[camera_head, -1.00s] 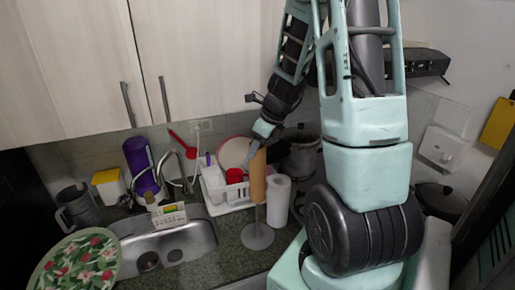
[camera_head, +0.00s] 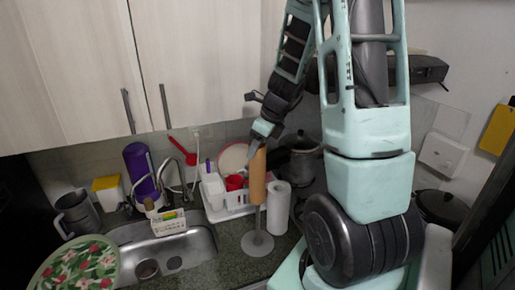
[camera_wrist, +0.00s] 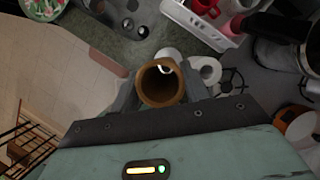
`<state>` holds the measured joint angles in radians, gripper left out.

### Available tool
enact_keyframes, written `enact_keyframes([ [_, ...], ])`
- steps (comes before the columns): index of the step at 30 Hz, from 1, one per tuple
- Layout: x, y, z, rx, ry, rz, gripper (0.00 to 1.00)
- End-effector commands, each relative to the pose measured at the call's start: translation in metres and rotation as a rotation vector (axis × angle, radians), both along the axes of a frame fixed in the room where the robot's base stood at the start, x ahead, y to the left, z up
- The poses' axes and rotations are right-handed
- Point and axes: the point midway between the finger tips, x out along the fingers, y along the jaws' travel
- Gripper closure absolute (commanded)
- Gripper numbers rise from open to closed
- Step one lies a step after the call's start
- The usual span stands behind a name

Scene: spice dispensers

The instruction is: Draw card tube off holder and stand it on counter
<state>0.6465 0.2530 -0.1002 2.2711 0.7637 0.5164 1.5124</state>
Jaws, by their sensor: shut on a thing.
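The brown card tube (camera_head: 257,178) is upright and raised on the holder, whose bare rod shows below it down to the round grey base (camera_head: 257,243) on the counter. My gripper (camera_head: 256,148) is shut on the tube's upper end. In the wrist view the tube's open round end (camera_wrist: 160,83) sits between my two fingers (camera_wrist: 158,90). A small pale spot shows inside the tube. I cannot tell whether the rod's tip is still inside it.
A white paper roll (camera_head: 278,208) stands close right of the holder. A white dish rack (camera_head: 222,208) with a red cup (camera_head: 234,183) is behind left. The sink (camera_head: 170,252) lies left. A pot (camera_head: 302,160) is behind right. Some dark counter (camera_head: 225,262) is bare left of the base.

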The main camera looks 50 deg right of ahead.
Motion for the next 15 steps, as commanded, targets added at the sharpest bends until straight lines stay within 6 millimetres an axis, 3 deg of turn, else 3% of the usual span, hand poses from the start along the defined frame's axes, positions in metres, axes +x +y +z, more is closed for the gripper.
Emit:
enact_keyframes([
  [15, 0.0, 0.0, 0.013, -0.002, 0.0, 0.001, 0.95],
])
